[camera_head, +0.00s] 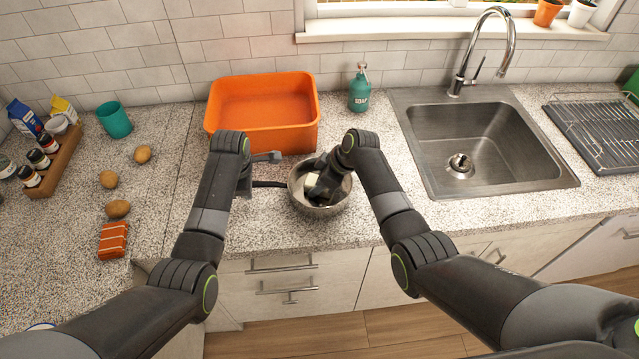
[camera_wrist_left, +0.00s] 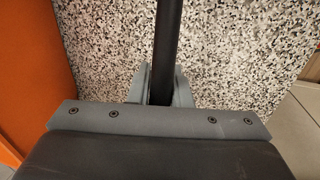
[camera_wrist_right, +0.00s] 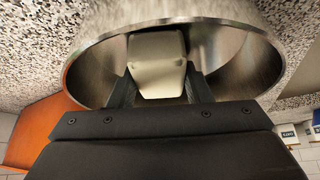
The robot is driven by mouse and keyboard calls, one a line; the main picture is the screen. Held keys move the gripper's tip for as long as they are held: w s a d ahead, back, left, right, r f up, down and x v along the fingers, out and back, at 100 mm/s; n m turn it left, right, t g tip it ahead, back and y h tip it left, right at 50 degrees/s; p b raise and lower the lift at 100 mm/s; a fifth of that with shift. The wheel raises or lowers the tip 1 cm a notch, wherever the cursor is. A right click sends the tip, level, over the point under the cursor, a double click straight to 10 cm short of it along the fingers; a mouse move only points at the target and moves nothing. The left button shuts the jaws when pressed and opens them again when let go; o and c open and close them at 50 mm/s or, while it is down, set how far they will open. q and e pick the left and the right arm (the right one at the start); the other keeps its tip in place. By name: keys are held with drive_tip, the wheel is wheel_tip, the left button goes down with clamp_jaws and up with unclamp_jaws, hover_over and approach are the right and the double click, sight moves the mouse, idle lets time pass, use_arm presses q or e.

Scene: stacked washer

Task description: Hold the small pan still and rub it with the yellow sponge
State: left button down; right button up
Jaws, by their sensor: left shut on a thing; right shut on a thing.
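The small metal pan (camera_head: 338,203) sits on the speckled counter, its dark handle (camera_head: 270,184) pointing left. My left gripper (camera_wrist_left: 162,86) is shut on the handle (camera_wrist_left: 168,35), with a finger on each side of it. My right gripper (camera_wrist_right: 160,88) reaches down into the pan and is shut on a pale, cream-yellow block, the sponge (camera_wrist_right: 157,58). In the right wrist view the pan's wall (camera_wrist_right: 240,55) curves around the sponge. In the head view the right gripper hides much of the sponge and pan floor; contact with the floor cannot be told.
An orange tub (camera_head: 262,103) stands behind the pan, with a teal soap bottle (camera_head: 360,90) beside it. The sink (camera_head: 480,140) and a dark drying rack (camera_head: 598,130) are to the right.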

drive_tip(key=s, duration=0.2)
drive_tip(key=shift+s+r, duration=0.3)
drive_tip(key=shift+s, duration=0.1)
drive_tip(key=shift+s+r, duration=0.15)
drive_tip(key=shift+r, duration=0.1)
wheel_tip(320, 180, up, 7)
idle(0.3)
wheel_tip(320, 180, up, 7)
hover_over(320, 199)
idle(0.6)
drive_tip(key=shift+f, duration=0.1)
drive_tip(key=shift+t, duration=0.5)
drive_tip(key=f, duration=0.1)
drive_tip(key=w+f, duration=0.1)
drive_tip(key=f, duration=0.2)
drive_tip(key=shift+w+d+f, duration=0.15)
drive_tip(key=shift+w+f, duration=0.1)
drive_tip(key=shift+f, duration=3.5)
drive_tip(key=shift+f, duration=1.55)
